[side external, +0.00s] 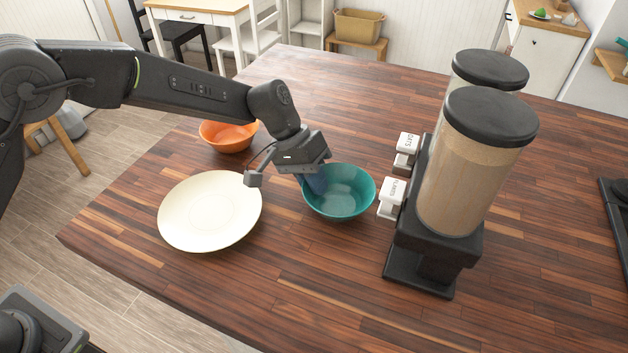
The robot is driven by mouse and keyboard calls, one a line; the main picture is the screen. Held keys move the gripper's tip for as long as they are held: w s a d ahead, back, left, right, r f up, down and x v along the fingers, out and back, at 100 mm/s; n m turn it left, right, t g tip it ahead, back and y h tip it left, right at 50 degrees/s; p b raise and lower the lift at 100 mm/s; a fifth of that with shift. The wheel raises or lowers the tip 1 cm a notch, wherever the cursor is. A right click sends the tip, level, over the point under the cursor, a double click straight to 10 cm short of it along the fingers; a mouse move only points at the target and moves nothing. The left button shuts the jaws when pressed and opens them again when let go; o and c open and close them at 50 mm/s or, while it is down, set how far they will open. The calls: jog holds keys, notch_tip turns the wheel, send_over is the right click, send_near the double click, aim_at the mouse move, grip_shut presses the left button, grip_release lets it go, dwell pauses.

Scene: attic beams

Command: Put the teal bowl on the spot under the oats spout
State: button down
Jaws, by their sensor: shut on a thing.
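The teal bowl (345,203) is upright at mid-table, just left of the dispenser. My gripper (314,180) is shut on its left rim, with one finger partly hidden inside or behind the rim. I cannot tell whether the bowl touches the table or hangs slightly above it. The dispenser (437,240) has two white labelled spouts. The farther oats spout (407,143) is right of and behind the bowl. The nearer spout (390,193) is close to the bowl's right side; its label is hard to read. No marked spot shows under the oats spout.
An orange bowl (228,137) stands behind the plate. Two tall black-lidded canisters top the dispenser. A dark object (615,225) lies at the right edge. The wooden table (330,285) is clear in front.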

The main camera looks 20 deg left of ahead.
aim_at(345, 169)
jog(key=shift+w, duration=0.1)
jog(key=shift+w+d, duration=1.1)
jog(key=shift+w, duration=0.25)
jog(key=shift+w+d, duration=1.05)
jog(key=shift+w, duration=0.25)
jog(key=shift+f, duration=0.1)
jog(key=c, duration=1.2)
grip_release()
jog(key=v, duration=1.4)
